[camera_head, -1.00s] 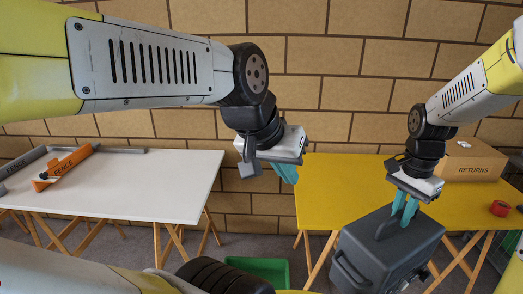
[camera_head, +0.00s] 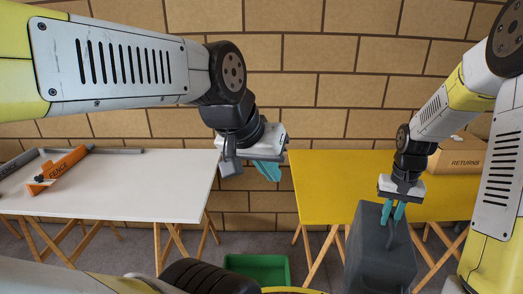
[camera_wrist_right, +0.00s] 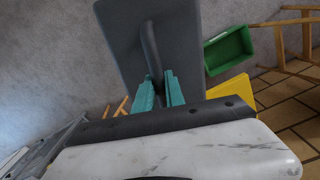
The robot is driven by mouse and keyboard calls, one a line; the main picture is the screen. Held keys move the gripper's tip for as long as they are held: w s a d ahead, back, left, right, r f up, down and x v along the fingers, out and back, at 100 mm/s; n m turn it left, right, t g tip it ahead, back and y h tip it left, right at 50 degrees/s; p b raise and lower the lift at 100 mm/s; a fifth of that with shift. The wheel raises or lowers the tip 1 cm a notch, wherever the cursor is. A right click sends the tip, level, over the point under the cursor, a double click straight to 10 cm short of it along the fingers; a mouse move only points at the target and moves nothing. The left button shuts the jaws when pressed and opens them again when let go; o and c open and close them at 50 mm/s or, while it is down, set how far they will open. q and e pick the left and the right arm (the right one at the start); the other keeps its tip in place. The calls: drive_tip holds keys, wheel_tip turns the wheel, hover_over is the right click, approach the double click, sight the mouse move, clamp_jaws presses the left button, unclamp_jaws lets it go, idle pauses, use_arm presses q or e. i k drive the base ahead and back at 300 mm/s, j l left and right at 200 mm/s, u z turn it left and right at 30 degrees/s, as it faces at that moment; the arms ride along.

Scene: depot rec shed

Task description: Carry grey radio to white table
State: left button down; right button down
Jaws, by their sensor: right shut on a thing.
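The grey radio (camera_head: 377,256) hangs from my right gripper (camera_head: 392,212) in front of the yellow table, at the lower right of the head view. The right gripper's teal fingers are shut on its top handle. The radio also shows in the right wrist view (camera_wrist_right: 124,52), with the fingers (camera_wrist_right: 160,92) around the handle. The white table (camera_head: 130,200) stands at the left, with its right part bare. My left gripper (camera_head: 266,170) is in the air between the two tables, with its teal fingers pointing down. I cannot tell how far its fingers are apart.
An orange fence piece (camera_head: 66,163) and a grey rail (camera_head: 110,151) lie on the white table's left and back. The yellow table (camera_head: 330,190) holds a cardboard returns box (camera_head: 458,160). A green bin (camera_head: 257,267) stands on the floor between the tables.

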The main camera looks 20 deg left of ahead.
sight(143, 187)
drive_tip(key=k+j+u, duration=0.1)
drive_tip(key=j, duration=0.25)
drive_tip(key=k+j, duration=0.15)
drive_tip(key=j, duration=0.25)
drive_tip(key=k+j+u, duration=0.15)
drive_tip(key=j, duration=0.25)
drive_tip(key=j+u, duration=0.1)
drive_tip(key=j, duration=0.3)
drive_tip(key=k, duration=0.05)
